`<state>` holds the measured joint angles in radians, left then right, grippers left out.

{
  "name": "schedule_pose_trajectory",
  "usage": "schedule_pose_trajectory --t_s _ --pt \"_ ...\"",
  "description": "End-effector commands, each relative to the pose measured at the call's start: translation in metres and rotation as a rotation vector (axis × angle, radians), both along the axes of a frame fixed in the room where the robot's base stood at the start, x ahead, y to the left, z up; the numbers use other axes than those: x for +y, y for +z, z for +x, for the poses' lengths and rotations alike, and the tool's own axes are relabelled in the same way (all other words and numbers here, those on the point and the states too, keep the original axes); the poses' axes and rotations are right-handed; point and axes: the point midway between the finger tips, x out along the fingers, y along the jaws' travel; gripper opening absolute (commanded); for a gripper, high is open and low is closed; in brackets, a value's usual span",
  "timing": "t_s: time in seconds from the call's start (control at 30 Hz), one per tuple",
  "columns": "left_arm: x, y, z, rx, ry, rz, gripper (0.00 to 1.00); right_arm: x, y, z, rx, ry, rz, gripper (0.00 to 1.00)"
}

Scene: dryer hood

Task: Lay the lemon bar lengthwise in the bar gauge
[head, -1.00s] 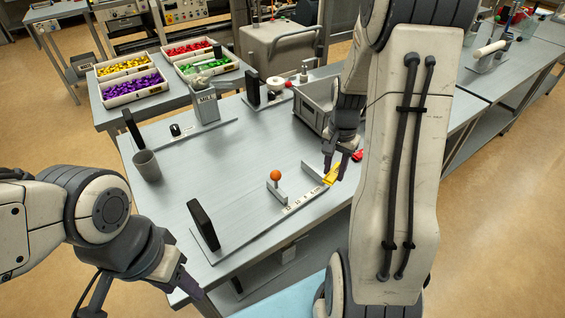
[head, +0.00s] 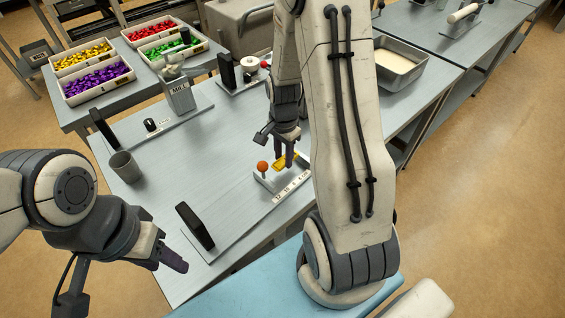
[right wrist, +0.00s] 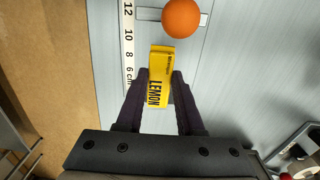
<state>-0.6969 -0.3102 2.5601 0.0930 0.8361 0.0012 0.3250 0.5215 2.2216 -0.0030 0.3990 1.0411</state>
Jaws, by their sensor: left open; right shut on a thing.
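The lemon bar (head: 286,160) is yellow; its LEMON label shows in the right wrist view (right wrist: 160,62). My right gripper (head: 283,160) is shut on it, fingers on its two long sides (right wrist: 161,80). The bar gauge has a white numbered scale (head: 291,186) and an orange ball knob (head: 262,166), also in the right wrist view (right wrist: 180,18). There the bar lies beside the scale (right wrist: 128,45), roughly parallel to it, with one end just short of the knob. I cannot tell whether the bar touches the gauge. My left gripper (head: 173,261) is open and empty near the table's front left edge.
A grey cup (head: 124,166), a mill (head: 181,96) and a grey pan (head: 401,66) stand around the table. Bins of coloured pieces (head: 97,82) are at the back left. The table's middle left is clear.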

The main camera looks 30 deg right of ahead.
Motion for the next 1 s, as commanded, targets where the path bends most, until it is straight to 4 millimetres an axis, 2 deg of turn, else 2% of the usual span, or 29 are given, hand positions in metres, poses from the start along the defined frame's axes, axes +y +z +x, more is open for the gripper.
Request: schedule_pose_trajectory --t_s 0.33,0.77,0.8,0.83,0.87,1.0 --pt "0.000 0.010 0.000 0.000 0.001 0.000 0.50 0.003 -0.038 0.000 0.003 0.002 0.001 0.00" --pt "0.000 0.006 0.000 0.000 0.000 0.000 0.50 0.002 -0.046 0.001 0.000 0.002 0.000 0.00" --pt "0.000 0.007 0.000 0.000 0.000 0.000 0.50 0.002 -0.045 0.001 0.000 0.002 0.000 0.48" --pt "0.000 0.007 0.000 0.000 0.000 0.000 0.50 0.002 -0.045 0.001 0.000 0.002 0.000 0.59" --pt "0.000 0.007 0.000 0.000 0.000 0.000 0.50 0.002 -0.045 0.001 0.000 0.002 0.000 0.66" --pt "0.000 0.007 0.000 0.000 0.000 0.000 0.50 0.002 -0.045 0.001 0.000 0.002 0.000 0.66"
